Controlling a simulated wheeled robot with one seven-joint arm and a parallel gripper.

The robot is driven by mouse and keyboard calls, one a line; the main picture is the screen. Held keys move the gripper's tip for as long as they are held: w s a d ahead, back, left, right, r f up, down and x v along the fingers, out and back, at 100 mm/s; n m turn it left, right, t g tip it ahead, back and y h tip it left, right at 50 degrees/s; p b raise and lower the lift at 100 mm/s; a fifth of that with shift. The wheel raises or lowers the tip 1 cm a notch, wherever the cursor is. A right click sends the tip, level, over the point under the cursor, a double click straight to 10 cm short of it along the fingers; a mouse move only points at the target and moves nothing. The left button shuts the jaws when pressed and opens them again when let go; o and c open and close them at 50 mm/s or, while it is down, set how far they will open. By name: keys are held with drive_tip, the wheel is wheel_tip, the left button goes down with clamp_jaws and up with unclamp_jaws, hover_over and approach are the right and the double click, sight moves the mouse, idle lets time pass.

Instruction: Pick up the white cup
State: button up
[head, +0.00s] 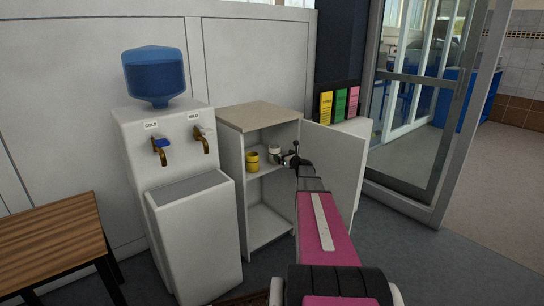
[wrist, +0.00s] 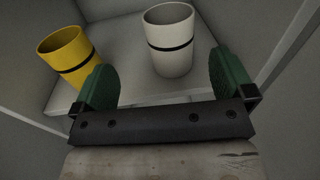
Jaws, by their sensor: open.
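The white cup (wrist: 170,42) has a dark band and stands upright on the upper shelf of an open cabinet. It also shows in the head view (head: 274,154). A yellow cup (wrist: 66,55) with a dark band stands to its left; it is also in the head view (head: 253,161). My gripper (wrist: 168,82) is open and empty, its green fingers spread apart. The white cup lies ahead of the gap between the fingers, apart from them. In the head view my gripper (head: 291,159) reaches into the cabinet just right of the white cup.
The cabinet (head: 259,116) has its door (head: 341,165) open to the right of my arm. A water dispenser (head: 185,200) stands close on the left, with a wooden table (head: 50,240) further left. The cabinet's lower shelf (head: 266,226) looks empty.

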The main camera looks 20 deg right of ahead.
sight(272, 147)
drive_tip(key=shift+m, duration=0.3)
drive_tip(key=x, duration=0.7)
drive_tip(key=d+x, duration=0.1)
drive_tip(key=x, duration=0.3)
drive_tip(key=shift+w+d, duration=0.1)
drive_tip(key=shift+w, duration=0.1)
drive_tip(key=c, duration=0.9)
